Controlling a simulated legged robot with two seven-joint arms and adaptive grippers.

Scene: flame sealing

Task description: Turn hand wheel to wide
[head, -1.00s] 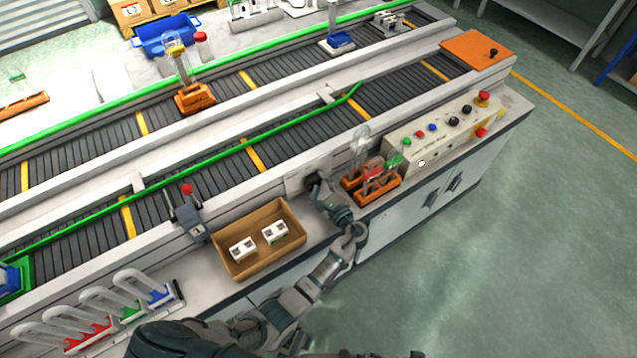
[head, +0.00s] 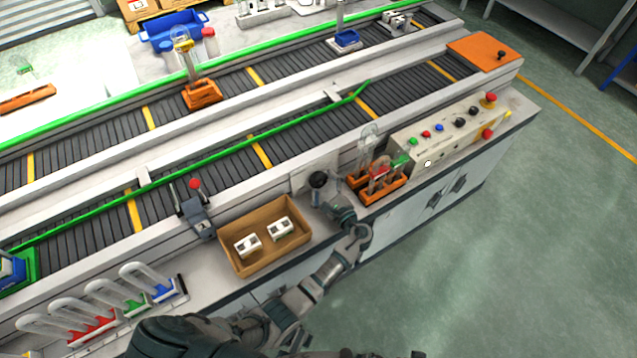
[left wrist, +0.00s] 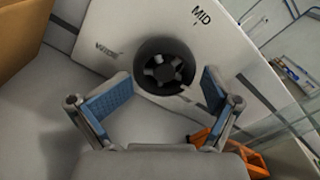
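The black hand wheel (head: 318,180) sits on a pale panel on the near side of the conveyor. In the left wrist view the hand wheel (left wrist: 164,68) shows its spoked hub, with the word WIDE on the panel to its left and MID to its upper right. I cannot tell which mark it points at. My left gripper (head: 321,196) is just in front of the wheel. In the left wrist view its blue-padded fingers (left wrist: 166,90) are spread apart to either side of the wheel's lower part, with nothing between them gripped. My right gripper is out of view.
A brown box (head: 228,258) with two white parts stands left of the gripper. An orange rack (head: 392,189) with glass pieces stands close to its right, before the button panel (head: 408,158). A red-knobbed lever (head: 197,205) is further left.

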